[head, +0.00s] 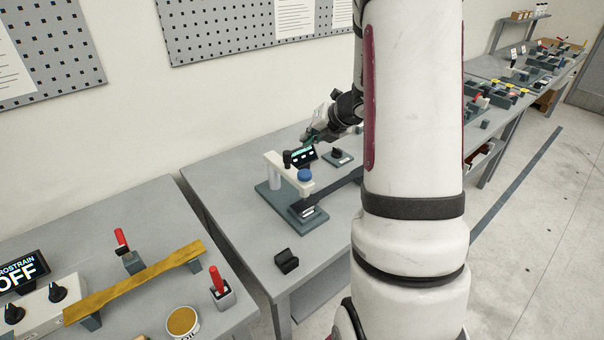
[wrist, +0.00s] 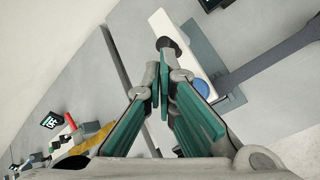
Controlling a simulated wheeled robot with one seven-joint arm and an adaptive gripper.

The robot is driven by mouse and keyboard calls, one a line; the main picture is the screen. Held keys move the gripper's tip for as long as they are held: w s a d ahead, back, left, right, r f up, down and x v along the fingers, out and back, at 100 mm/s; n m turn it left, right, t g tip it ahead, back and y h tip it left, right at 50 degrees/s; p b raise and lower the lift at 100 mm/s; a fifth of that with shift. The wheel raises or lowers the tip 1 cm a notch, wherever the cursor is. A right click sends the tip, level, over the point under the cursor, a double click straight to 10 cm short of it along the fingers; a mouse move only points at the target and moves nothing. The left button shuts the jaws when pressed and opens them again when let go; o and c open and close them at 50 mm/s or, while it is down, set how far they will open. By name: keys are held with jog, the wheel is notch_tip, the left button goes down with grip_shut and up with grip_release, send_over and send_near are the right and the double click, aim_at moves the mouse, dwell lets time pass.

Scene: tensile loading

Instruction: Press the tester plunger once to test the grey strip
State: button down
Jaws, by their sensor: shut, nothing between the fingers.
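The tester has a white bridge (head: 275,162) on a grey-green base (head: 272,206), with a blue round cap (head: 305,175) and a black knob (head: 287,157) at the bridge. In the wrist view the blue cap (wrist: 201,88) and black knob (wrist: 166,44) show beyond my fingers. The dark grey strip (head: 332,193) lies at the tester and runs behind my arm in the head view; it also shows in the wrist view (wrist: 270,60). My gripper (head: 309,137) is shut and empty, above and behind the tester. The fingertips (wrist: 163,80) appear apart from the tester, though the exact gap is unclear.
A lit display (head: 302,155) and a small dark device (head: 338,156) stand behind the tester. A black block (head: 287,261) lies near the front edge. The left table holds a yellow bar (head: 140,283), red-handled clamps (head: 220,287) and a control box (head: 45,305). A gap separates the tables.

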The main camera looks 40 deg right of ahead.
jog(key=b, duration=0.4)
send_over(307, 172)
jog(key=f, duration=0.5)
jog(key=shift+w+f, duration=0.2)
jog(key=shift+f, duration=0.1)
jog(key=shift+s+f+b, duration=0.15)
jog(key=shift+f+b, duration=0.3)
jog(key=shift+f, duration=0.4)
jog(key=shift+f, duration=0.1)
jog(key=shift+f+b, duration=0.3)
jog(key=shift+b, duration=0.05)
jog(key=shift+f+b, duration=0.65)
jog(key=shift+f, duration=0.2)
dwell(1.1)
jog(key=shift+r, duration=0.1)
jog(key=shift+r+p, duration=0.9)
jog(key=shift+r, duration=0.25)
